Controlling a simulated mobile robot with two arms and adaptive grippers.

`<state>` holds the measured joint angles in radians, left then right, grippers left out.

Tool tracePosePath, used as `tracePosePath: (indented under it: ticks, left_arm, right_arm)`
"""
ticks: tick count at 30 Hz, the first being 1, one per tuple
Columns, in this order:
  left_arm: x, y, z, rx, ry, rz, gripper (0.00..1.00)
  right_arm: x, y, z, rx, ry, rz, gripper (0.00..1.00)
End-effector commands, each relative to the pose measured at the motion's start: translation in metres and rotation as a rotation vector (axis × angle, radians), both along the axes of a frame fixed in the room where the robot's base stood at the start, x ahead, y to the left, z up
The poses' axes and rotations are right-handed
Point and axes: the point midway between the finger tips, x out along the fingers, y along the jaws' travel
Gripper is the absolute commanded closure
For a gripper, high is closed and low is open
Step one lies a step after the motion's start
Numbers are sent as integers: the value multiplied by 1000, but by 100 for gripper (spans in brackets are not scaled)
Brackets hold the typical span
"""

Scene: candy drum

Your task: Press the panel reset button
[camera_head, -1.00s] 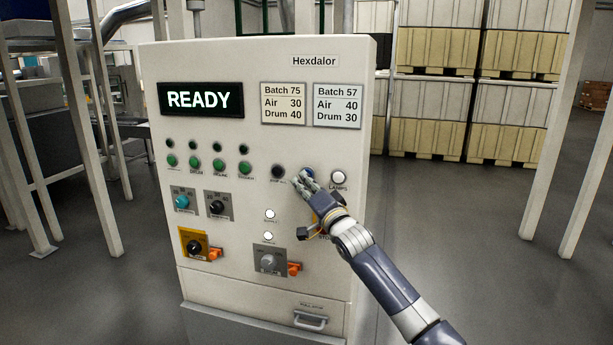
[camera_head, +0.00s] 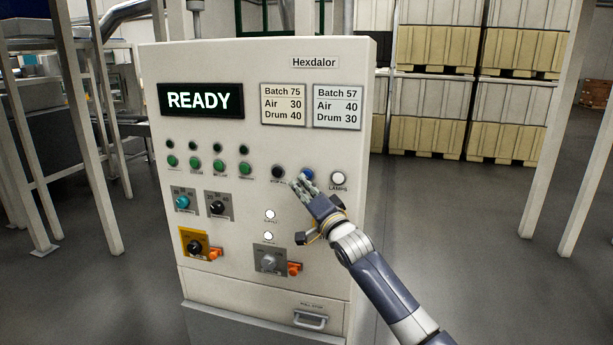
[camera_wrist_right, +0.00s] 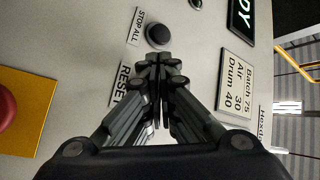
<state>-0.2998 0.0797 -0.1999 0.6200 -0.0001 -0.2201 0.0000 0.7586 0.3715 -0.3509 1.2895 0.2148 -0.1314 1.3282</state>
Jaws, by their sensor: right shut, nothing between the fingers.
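The control panel (camera_head: 290,225) is a white cabinet. A blue button (camera_head: 307,174) sits in its row of buttons, between a black button (camera_head: 278,171) and a white one. In the right wrist view a RESET label (camera_wrist_right: 121,84) shows beside my fingers, and the black button (camera_wrist_right: 158,35) is labelled STOP ALL. The blue button is hidden there behind my gripper. My right gripper (camera_head: 300,182) is shut and empty, its fingertips just below the blue button in the head view. I cannot tell whether they touch the panel. My left gripper is out of view.
A lit display (camera_head: 200,100) reads READY. A white LAMPS button (camera_head: 338,178) is right of the blue one. A red button (camera_wrist_right: 6,106) on a yellow plate shows in the wrist view. Green buttons and knobs fill the left. Stacked crates (camera_head: 433,100) stand behind.

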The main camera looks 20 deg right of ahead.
Motion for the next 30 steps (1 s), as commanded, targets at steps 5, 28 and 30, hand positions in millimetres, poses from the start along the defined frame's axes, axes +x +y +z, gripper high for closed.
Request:
tracePosePath:
  ticks: [5,28,30]
  left_arm:
    - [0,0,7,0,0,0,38]
    - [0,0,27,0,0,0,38]
    - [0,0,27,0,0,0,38]
  right_arm:
    - [-7,7,1,2,1,5,100]
    - [-41,28,0,0,0,0,100]
    - [-41,28,0,0,0,0,100]
